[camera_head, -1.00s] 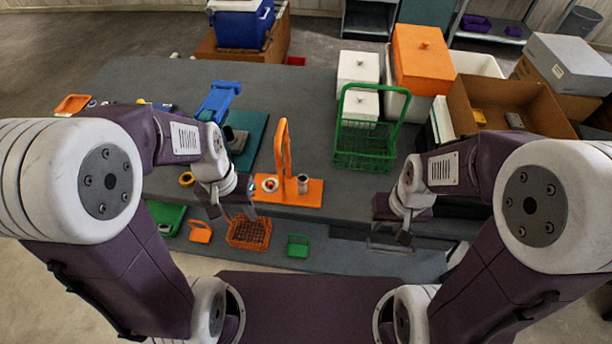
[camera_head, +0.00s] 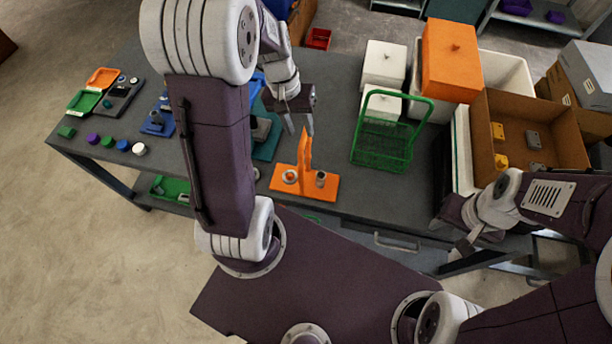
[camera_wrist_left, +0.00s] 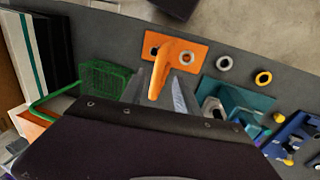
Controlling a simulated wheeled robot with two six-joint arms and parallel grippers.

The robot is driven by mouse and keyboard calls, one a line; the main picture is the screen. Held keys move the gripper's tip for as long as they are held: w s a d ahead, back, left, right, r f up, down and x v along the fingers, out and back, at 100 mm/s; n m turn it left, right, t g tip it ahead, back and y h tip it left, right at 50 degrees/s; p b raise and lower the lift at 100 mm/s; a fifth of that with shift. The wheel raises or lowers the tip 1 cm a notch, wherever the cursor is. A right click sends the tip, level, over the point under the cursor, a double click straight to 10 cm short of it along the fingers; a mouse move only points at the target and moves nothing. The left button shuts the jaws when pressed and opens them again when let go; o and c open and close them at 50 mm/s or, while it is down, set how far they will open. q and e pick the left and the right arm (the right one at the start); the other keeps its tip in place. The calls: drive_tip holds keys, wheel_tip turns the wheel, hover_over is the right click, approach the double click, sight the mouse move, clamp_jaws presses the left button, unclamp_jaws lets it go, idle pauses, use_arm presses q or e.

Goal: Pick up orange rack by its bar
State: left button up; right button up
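An orange base plate with a tall upright orange bar (camera_head: 306,155) stands near the table's front edge. It also shows in the left wrist view (camera_wrist_left: 169,66), where the bar rises toward the camera. My left gripper (camera_head: 300,125) is above this bar. In the left wrist view my left gripper (camera_wrist_left: 157,90) is open, its fingers apart on either side of the bar; I cannot tell whether they touch it. I see no orange basket in the views now. My right gripper (camera_head: 463,246) is low at the right, by the table's front edge; its finger gap is unclear.
A green wire rack (camera_head: 383,143) with a tall handle stands right of the orange plate. White boxes (camera_head: 385,62), an orange-lidded box (camera_head: 450,60) and a cardboard box (camera_head: 560,145) fill the back right. A teal fixture (camera_wrist_left: 235,97) sits beside the orange plate.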

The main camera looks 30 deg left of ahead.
sight(304, 134)
use_arm(q)
drive_tip(key=shift+w+d+f, duration=0.1)
drive_tip(key=shift+w+f, duration=0.2)
drive_tip(key=shift+f, duration=0.35)
drive_tip(key=shift+w+d+f, duration=0.1)
drive_tip(key=shift+w+f, duration=0.15)
drive_tip(key=shift+f, duration=0.35)
drive_tip(key=shift+d+f+p, duration=0.1)
drive_tip(key=shift+f+p, duration=0.2)
drive_tip(key=shift+p, duration=0.1)
drive_tip(key=f, duration=0.2)
drive_tip(key=d+f, duration=0.1)
drive_tip(key=f, duration=0.1)
drive_tip(key=shift+f+p, duration=0.15)
drive_tip(key=shift+p, duration=0.25)
drive_tip(key=shift+w, duration=0.15)
drive_tip(key=shift+c, duration=0.3)
use_arm(e)
drive_tip(key=shift+w+r, duration=0.45)
drive_tip(key=shift+r, duration=0.4)
use_arm(q)
clamp_jaws()
use_arm(e)
drive_tip(key=shift+s, duration=0.15)
